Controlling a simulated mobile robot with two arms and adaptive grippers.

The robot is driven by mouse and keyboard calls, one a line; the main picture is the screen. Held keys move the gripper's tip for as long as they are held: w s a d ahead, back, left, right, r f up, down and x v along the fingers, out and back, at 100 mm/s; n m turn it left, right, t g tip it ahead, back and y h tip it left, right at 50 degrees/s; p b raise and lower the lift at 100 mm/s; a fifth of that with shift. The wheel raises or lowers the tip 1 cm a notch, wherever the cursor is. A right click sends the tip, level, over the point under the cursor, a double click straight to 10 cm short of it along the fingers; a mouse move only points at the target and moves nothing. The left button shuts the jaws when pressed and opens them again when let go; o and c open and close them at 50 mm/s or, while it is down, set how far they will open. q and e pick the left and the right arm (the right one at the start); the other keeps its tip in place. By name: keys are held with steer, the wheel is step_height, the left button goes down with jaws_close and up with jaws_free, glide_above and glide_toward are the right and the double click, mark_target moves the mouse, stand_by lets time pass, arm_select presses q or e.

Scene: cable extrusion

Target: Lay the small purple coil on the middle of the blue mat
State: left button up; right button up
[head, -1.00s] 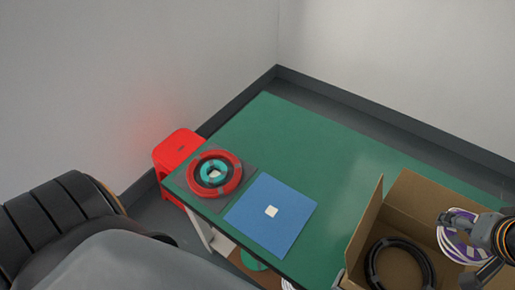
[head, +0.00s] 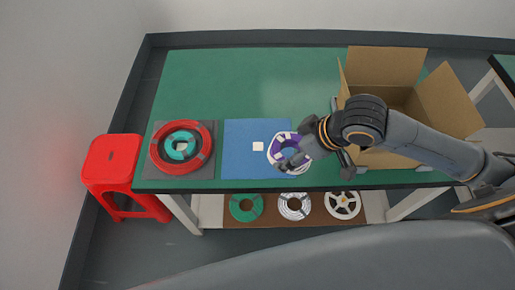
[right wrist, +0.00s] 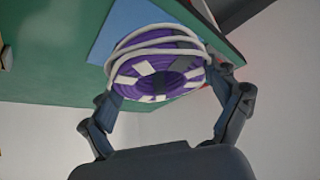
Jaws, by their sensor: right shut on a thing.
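The small purple coil (head: 287,146), purple with white bands, is in my right gripper (head: 298,158), over the right edge of the blue mat (head: 238,161). In the right wrist view the two fingers of my right gripper (right wrist: 172,105) are shut on opposite sides of the purple coil (right wrist: 150,62), which is tilted. I cannot tell whether it touches the mat. My left gripper is not in view.
Left of the mat, a grey mat (head: 206,165) bears a red coil (head: 161,154) around black and teal ones. An open cardboard box (head: 385,60) stands right, partly behind my arm. A red stool (head: 112,158) stands left. Coils lie on the lower shelf (head: 268,210). The green table (head: 250,85) is clear behind.

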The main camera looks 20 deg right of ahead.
steer(key=w+a+f, duration=0.1)
steer(key=w+f, duration=0.2)
steer(key=w, duration=0.1)
steer(key=w+a+f+p, duration=0.1)
steer(key=w+f, duration=0.2)
steer(key=w, duration=0.1)
steer(key=w+a+f, duration=0.2)
steer(key=w+f, duration=0.1)
steer(key=w, duration=0.1)
steer(key=shift+w, duration=0.2)
steer(key=shift+w+a+f, duration=0.1)
steer(key=shift+w+f, duration=0.25)
steer(key=shift+f, duration=0.15)
steer(key=shift+f+p, duration=0.5)
steer(key=shift+f, duration=1.05)
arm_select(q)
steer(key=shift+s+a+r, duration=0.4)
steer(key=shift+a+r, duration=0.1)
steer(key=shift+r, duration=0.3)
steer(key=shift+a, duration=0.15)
arm_select(e)
steer(key=shift+f, duration=0.1)
steer(key=o, duration=1)
